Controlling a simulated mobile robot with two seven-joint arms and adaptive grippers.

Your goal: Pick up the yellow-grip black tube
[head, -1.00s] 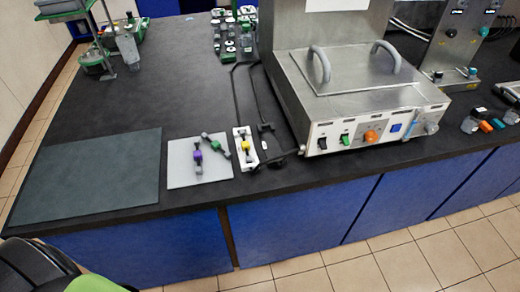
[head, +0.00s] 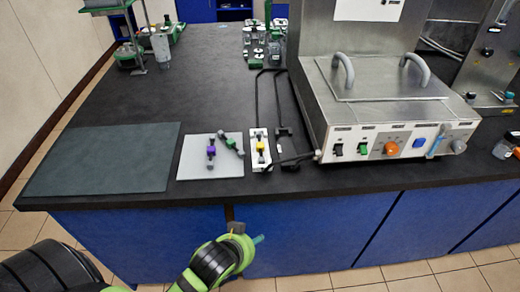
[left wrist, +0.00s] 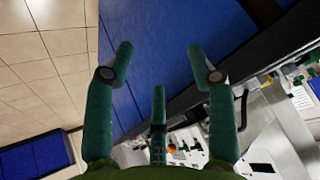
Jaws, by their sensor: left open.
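The yellow-grip black tube (head: 260,147) lies in a narrow white holder (head: 253,168) near the table's front edge in the head view. My left gripper (head: 257,240) is in front of the table, below its front edge and apart from the tube. The tube cannot be made out clearly in the left wrist view. My right gripper is not in view.
A light grey mat (head: 190,172) left of the holder bears a purple-grip tube (head: 211,151) and a green-grip tube (head: 231,144). A black wire frame (head: 279,125) and a steel control unit (head: 395,110) stand to the right. A dark green mat (head: 100,160) is empty.

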